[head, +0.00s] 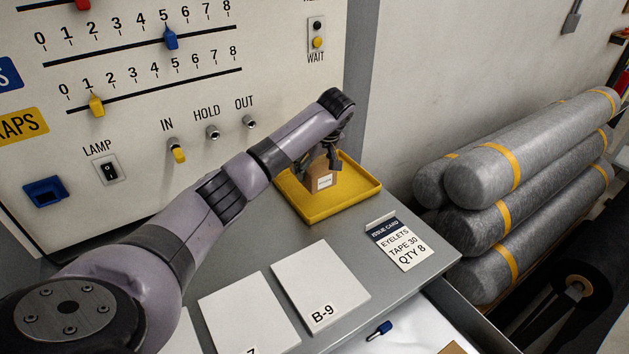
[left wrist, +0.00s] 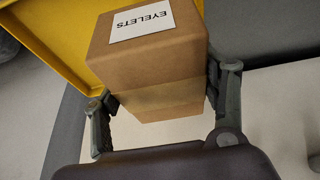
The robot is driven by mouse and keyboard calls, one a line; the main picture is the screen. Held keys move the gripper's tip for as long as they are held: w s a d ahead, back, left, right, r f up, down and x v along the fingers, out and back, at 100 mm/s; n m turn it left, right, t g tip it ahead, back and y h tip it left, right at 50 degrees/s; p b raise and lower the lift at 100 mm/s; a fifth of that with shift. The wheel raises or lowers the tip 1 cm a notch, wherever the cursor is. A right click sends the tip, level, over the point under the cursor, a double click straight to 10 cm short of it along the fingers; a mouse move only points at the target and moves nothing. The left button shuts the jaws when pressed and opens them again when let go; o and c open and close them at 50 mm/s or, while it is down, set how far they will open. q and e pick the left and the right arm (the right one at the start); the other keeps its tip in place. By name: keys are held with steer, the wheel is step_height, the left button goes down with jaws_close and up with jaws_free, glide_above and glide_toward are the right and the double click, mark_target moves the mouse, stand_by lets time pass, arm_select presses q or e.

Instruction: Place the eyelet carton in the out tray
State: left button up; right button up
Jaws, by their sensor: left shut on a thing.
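The eyelet carton (head: 321,179) is a small brown box with a white label; in the left wrist view the carton (left wrist: 150,65) reads "EYELETS". My left gripper (head: 325,162) is shut on it, with one finger on each side in the left wrist view (left wrist: 160,105). The yellow out tray (head: 328,210) sits on the grey counter below the panel. In the head view the carton is over the tray's inside; I cannot tell whether it touches the tray floor. The tray's yellow wall (left wrist: 45,40) also shows in the left wrist view. My right gripper is not in view.
An issue card (head: 400,243) reading "EYELETS TAPE 30 QTY 8" stands right of the tray. White plates, one marked B-9 (head: 318,285), lie in front. A panel (head: 130,110) with sliders and switches rises behind. Strapped grey rolls (head: 520,170) lie to the right. An open drawer (head: 440,320) is below.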

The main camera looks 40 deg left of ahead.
arm_select(q)
steer(key=f, duration=0.3)
steer(key=shift+w+f, duration=0.1)
steer(key=shift+w, duration=0.15)
steer(key=shift+s+f+p, duration=0.15)
steer(key=shift+f+p, duration=0.2)
steer(key=shift+f, duration=0.05)
step_height(320, 180, down, 3)
steer(key=shift+f+p, duration=0.15)
steer(key=shift+p, duration=0.2)
steer(key=shift+f, duration=0.1)
steer(key=o, duration=1.2)
steer(key=shift+f, duration=0.1)
steer(key=o, duration=0.4)
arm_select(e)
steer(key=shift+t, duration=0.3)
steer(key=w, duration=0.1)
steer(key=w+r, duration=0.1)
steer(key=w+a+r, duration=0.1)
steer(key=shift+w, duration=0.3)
